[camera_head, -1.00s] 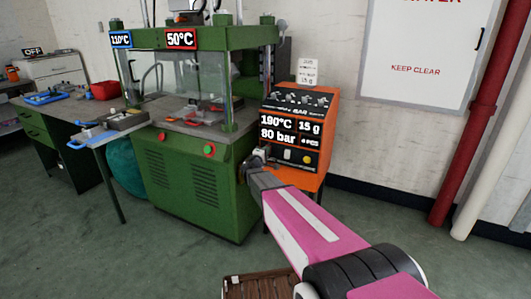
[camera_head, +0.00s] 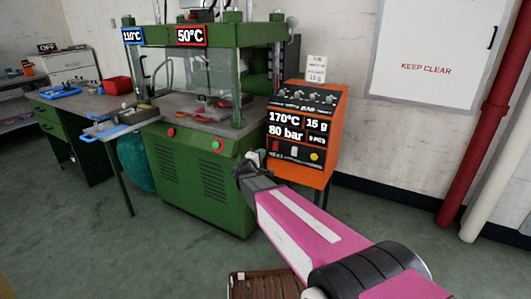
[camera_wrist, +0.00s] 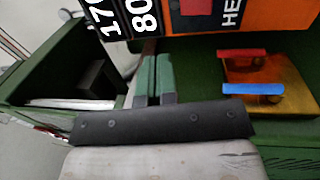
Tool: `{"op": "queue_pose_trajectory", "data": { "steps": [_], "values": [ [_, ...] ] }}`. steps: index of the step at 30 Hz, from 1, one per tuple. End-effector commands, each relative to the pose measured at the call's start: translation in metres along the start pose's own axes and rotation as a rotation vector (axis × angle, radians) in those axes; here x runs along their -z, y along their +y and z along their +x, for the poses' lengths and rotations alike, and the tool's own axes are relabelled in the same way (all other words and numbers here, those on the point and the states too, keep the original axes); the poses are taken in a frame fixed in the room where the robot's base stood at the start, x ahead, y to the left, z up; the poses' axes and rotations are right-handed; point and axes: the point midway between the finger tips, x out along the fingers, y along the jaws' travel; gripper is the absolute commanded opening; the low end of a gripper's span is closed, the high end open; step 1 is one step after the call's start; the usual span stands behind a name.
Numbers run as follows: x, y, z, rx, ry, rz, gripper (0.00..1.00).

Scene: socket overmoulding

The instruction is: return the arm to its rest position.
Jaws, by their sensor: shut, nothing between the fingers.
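My pink and grey arm reaches in from the lower right in the head view. My gripper (camera_head: 243,168) is at its end, in front of the green press's right side and left of the orange control box. In the wrist view the two green fingers (camera_wrist: 153,78) lie side by side, shut, with nothing held. The orange control box (camera_head: 312,175) reads 170°C, 80 bar and 15 g. Part of its front shows at the top of the wrist view (camera_wrist: 275,18).
The green press (camera_head: 200,185) shows 110°C and 50°C signs. A brown slatted crate (camera_head: 262,285) is below my arm. Red pipe (camera_head: 480,140) stands right. Floor between is clear.

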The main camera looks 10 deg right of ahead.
Motion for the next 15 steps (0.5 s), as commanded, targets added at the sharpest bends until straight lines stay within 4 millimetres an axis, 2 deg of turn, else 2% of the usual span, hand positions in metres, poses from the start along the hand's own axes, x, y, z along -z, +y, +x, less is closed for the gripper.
{"op": "queue_pose_trajectory", "data": {
  "steps": [4,15],
  "values": [
    [0.0000,0.0031,-0.0089,0.000,0.001,0.000,0.00],
    [-0.0007,0.0030,-0.0093,0.002,-0.002,0.001,0.00]
  ]
}}
